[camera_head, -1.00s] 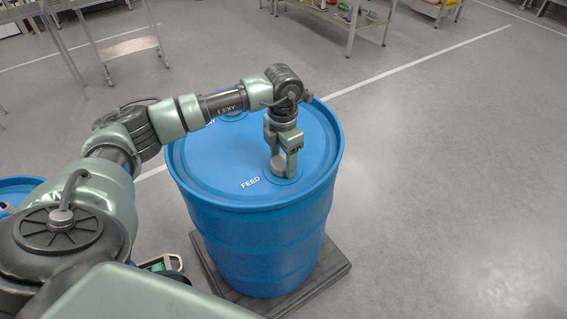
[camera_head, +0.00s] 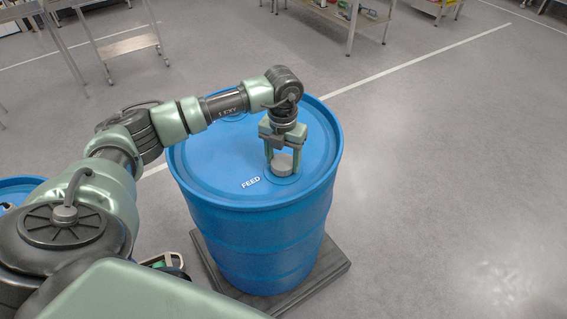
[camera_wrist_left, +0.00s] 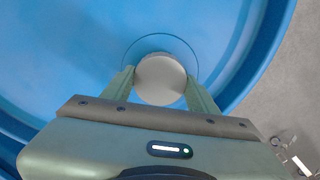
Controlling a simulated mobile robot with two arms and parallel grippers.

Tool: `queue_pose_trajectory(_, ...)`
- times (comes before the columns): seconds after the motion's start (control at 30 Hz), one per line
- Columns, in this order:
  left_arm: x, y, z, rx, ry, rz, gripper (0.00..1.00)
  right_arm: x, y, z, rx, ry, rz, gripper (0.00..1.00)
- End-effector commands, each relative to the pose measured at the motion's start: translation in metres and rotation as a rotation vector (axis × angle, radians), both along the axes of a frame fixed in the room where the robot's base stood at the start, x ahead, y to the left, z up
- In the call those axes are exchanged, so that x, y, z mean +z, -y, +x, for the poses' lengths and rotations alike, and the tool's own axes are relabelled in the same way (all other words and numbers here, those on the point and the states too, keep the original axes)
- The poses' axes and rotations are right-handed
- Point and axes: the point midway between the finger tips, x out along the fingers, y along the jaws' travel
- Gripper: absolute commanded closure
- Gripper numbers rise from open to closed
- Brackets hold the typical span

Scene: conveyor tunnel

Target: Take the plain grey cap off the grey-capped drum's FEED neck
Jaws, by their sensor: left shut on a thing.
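The plain grey cap (camera_head: 283,165) sits at the FEED neck on the lid of the blue drum (camera_head: 262,240), beside the white FEED lettering. My left gripper (camera_head: 283,163) points down from above and is shut on the cap, one finger on each side. In the left wrist view the round grey cap (camera_wrist_left: 160,80) lies between the two green fingertips (camera_wrist_left: 160,84), inside a thin ring on the blue lid. The neck under the cap is hidden. My right gripper is not in view.
The drum stands on a dark pallet (camera_head: 325,272) on the grey floor. Another blue drum (camera_head: 18,188) shows at the left edge, partly hidden by my arm. A second ring on the lid is partly behind my arm. A metal cart (camera_head: 130,45) and shelves stand farther back. The floor on the right is clear.

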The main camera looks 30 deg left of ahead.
Motion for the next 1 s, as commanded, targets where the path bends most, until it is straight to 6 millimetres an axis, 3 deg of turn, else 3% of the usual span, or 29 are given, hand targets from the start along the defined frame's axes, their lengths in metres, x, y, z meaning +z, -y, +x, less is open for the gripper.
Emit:
queue_pose_trajectory(0.23,0.000,0.000,0.000,0.025,-0.001,-0.001,0.97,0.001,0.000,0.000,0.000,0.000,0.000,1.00)
queue_pose_trajectory(0.6,0.000,0.001,0.000,0.431,-0.002,-0.001,0.97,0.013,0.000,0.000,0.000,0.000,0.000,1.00)
queue_pose_trajectory(1.0,0.001,0.001,-0.001,0.509,-0.002,0.000,0.97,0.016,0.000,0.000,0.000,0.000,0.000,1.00)
